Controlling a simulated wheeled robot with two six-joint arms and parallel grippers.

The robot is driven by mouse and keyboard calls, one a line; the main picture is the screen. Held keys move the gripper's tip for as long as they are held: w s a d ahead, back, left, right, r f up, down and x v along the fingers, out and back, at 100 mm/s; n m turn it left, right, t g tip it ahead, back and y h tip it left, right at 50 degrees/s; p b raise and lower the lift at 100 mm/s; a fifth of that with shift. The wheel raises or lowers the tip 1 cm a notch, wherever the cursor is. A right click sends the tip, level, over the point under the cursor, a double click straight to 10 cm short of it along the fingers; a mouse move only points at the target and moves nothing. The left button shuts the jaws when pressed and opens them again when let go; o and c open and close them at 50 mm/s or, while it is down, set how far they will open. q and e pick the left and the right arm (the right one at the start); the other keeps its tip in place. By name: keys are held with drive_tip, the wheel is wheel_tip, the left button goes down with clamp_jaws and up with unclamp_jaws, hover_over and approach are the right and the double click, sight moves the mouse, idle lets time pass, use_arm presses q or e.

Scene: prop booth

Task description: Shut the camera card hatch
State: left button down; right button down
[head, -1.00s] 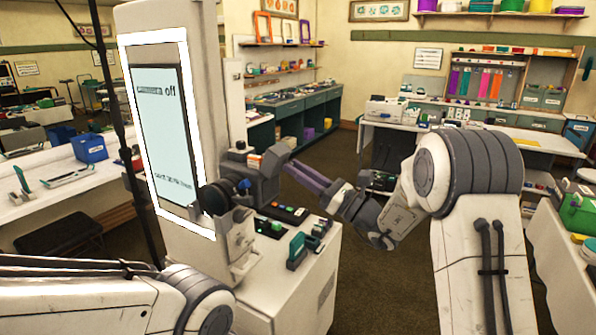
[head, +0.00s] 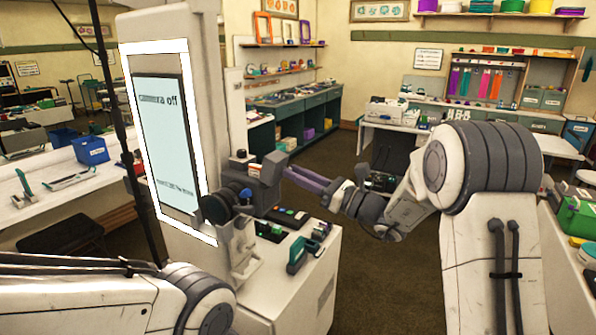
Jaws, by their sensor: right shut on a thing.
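The dark grey camera (head: 240,182) sits on the white stand, its round black lens end (head: 213,208) toward the lit panel. A grey slab at its right side looks like the card hatch (head: 270,170); I cannot tell how far open it is. My right gripper (head: 290,173) reaches in from the right, its purple fingers close together with their tips against this slab, shut on it. The exact contact is too small to make out. Of my left arm only white links show at lower left; its gripper is out of view.
A tall lit panel reading "camera off" (head: 166,135) rises behind the camera. A green-and-grey device (head: 302,254) and a button strip (head: 288,216) lie on the white stand (head: 285,295). A bench with a blue bin (head: 90,150) is at left. The floor behind is clear.

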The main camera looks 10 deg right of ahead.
drive_tip(key=r+h+p, duration=0.1)
drive_tip(key=p, duration=0.1)
drive_tip(key=r+g+h+p, duration=0.1)
drive_tip(key=p, duration=0.1)
drive_tip(key=a+r+g+h+p, duration=0.1)
drive_tip(key=p, duration=0.1)
drive_tip(key=shift+w+r, duration=0.2)
drive_tip(key=shift+w, duration=0.2)
drive_tip(key=shift+w+a+g+h+p, duration=0.2)
drive_tip(key=shift+g+h+p, duration=0.4)
drive_tip(key=shift+p, duration=0.4)
drive_tip(key=c, duration=0.7)
unclamp_jaws()
drive_tip(key=shift+c, duration=0.2)
drive_tip(key=shift+s+d, duration=0.2)
drive_tip(key=shift+d, duration=0.15)
drive_tip(key=b, duration=0.4)
approach(286, 160)
drive_tip(key=shift+v, duration=1)
